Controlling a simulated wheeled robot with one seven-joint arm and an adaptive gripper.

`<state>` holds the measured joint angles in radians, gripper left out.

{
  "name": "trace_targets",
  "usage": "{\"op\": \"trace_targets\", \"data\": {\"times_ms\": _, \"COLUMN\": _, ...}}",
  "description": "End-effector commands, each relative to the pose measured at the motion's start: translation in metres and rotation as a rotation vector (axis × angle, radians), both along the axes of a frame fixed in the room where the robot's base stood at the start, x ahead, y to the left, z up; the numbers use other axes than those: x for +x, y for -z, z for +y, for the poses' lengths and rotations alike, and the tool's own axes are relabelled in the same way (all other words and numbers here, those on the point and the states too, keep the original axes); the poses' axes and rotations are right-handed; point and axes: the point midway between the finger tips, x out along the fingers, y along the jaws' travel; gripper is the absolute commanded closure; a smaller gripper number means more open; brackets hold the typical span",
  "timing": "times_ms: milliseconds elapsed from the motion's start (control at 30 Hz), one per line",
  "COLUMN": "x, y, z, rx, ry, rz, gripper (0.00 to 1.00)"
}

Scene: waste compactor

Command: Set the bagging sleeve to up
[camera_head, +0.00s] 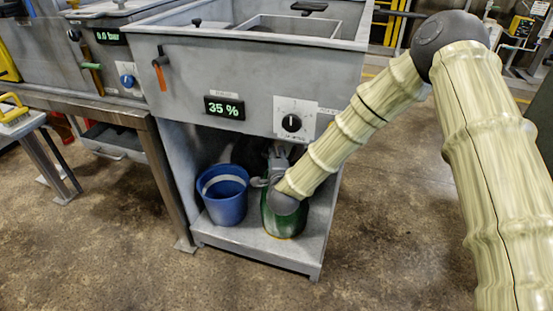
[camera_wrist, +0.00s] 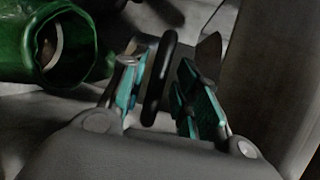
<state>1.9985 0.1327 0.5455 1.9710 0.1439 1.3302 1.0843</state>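My gripper (camera_wrist: 159,68) is open, its two teal-padded fingers on either side of a black, ring-like bar (camera_wrist: 161,88). A dark gap shows between the bar and the right finger; the left finger is closer to it, and contact is unclear. In the head view my gripper is in the machine's lower bay, largely hidden by my arm. A green cylindrical container (camera_head: 268,215) stands there, partly covered by my arm; its open mouth shows at upper left in the wrist view (camera_wrist: 40,52). I cannot tell for certain which part is the bagging sleeve or its position.
A blue bucket (camera_head: 224,203) stands left of the green container on the bay's floor (camera_head: 240,240). The grey machine (camera_head: 250,75) above carries a "35 %" display (camera_head: 224,108) and a black knob (camera_head: 292,123). A bench leg (camera_head: 168,180) bounds the left side. The floor in front is clear.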

Motion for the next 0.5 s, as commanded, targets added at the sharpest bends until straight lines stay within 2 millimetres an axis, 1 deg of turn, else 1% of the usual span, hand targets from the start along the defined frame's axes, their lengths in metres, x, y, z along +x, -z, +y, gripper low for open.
{"op": "trace_targets", "data": {"times_ms": 333, "x": -0.003, "y": 0.002, "z": 0.001, "rx": 0.000, "ry": -0.002, "rz": 0.004, "gripper": 0.65}}
{"op": "trace_targets", "data": {"times_ms": 433, "x": -0.010, "y": 0.000, "z": 0.000, "rx": 0.000, "ry": -0.002, "rz": 0.005, "gripper": 0.65}}
{"op": "trace_targets", "data": {"times_ms": 500, "x": -0.019, "y": -0.001, "z": 0.000, "rx": 0.000, "ry": -0.003, "rz": 0.005, "gripper": 0.65}}
